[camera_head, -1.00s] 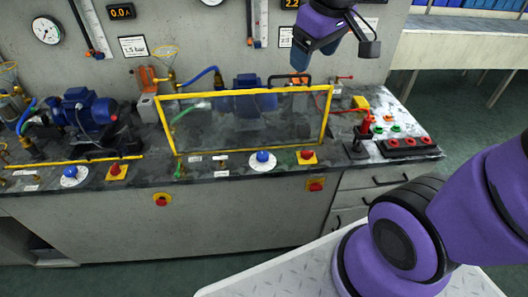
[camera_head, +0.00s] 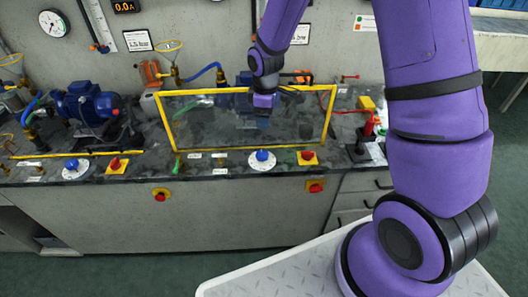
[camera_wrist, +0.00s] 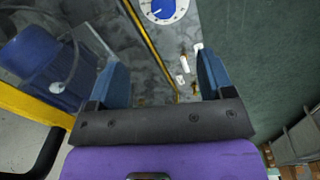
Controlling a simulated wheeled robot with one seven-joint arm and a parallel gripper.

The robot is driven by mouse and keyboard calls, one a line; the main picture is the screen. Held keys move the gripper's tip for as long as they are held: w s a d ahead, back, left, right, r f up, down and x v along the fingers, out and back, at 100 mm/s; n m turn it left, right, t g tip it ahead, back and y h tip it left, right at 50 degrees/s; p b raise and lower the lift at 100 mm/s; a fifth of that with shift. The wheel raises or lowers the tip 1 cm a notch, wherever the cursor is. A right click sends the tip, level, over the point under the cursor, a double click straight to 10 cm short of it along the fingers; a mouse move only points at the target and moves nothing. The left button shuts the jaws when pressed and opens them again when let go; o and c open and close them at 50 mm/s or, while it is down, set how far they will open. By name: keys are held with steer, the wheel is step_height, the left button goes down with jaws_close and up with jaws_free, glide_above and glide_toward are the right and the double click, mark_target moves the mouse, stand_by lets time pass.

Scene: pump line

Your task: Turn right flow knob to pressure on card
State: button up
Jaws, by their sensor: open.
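The right flow knob (camera_head: 262,157) is blue on a white dial plate at the bench's front edge, below the yellow-framed screen. In the wrist view the knob (camera_wrist: 161,9) shows at the top edge on its marked dial, beyond my fingertips. My gripper (camera_head: 263,124) points down in front of the screen, above and behind the knob. In the wrist view its blue fingers (camera_wrist: 163,70) are wide apart with nothing between them.
The yellow-framed screen (camera_head: 205,90) stands close to my gripper. A red knob on a yellow plate (camera_head: 307,158) lies right of the flow knob. A left blue knob (camera_head: 75,165) and another card (camera_head: 137,40) are farther left. The floor before the bench is clear.

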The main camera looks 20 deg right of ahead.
steer(key=n, duration=0.1)
glide_toward(262, 153)
steer(key=shift+g, duration=0.3)
step_height(262, 153, down, 10)
steer(key=shift+w+d+r, duration=0.1)
steer(key=shift+w+r, duration=0.05)
steer(key=shift+r, duration=0.05)
steer(key=c, duration=0.9)
steer(key=m, duration=0.3)
steer(key=shift+m, duration=2.1)
